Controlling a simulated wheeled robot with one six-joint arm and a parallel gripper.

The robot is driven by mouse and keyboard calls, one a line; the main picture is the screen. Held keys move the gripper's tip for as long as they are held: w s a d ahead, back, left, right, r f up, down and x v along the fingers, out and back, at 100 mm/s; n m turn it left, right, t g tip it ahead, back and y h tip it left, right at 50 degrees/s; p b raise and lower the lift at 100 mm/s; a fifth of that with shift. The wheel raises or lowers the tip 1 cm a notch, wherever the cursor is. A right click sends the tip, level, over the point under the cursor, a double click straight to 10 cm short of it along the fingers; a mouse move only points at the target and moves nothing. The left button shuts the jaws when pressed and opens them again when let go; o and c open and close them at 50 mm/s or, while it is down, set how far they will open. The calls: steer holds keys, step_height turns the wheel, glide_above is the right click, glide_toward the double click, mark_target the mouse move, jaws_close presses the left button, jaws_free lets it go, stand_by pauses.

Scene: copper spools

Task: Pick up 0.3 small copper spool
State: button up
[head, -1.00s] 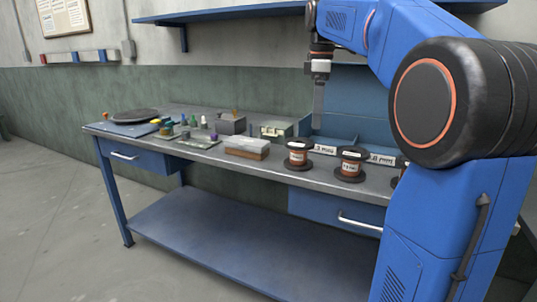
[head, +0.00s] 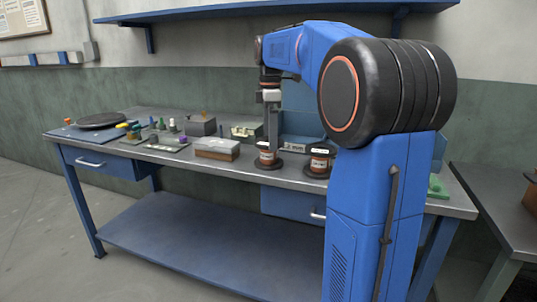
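Two dark-flanged copper spools stand upright on the workbench (head: 230,172) near its front edge: a left spool (head: 267,158) and a right spool (head: 319,163). Both have pale labels too small to read, so I cannot tell which is 0.3. My gripper (head: 273,146) points straight down, its fingers overlapping the top or back of the left spool in the picture. Whether they touch it is unclear. The fingers show edge-on as one narrow strip, so their opening is hidden. My arm covers the bench right of the right spool.
A grey-and-brown block (head: 217,149) lies left of the spools. Behind are a grey box (head: 201,126), a small open case (head: 245,133) and blue bins (head: 300,143). Small bottles and a dark round plate (head: 101,120) fill the left. A second table (head: 495,205) stands right.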

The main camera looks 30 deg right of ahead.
mark_target(269, 153)
steer(key=shift+s+a+f, duration=0.1)
steer(key=shift+a+f, duration=0.05)
steer(key=shift+f, duration=1.55)
steer(key=shift+a+f, duration=0.15)
steer(key=shift+f, duration=1.55)
steer(key=c, duration=1.7)
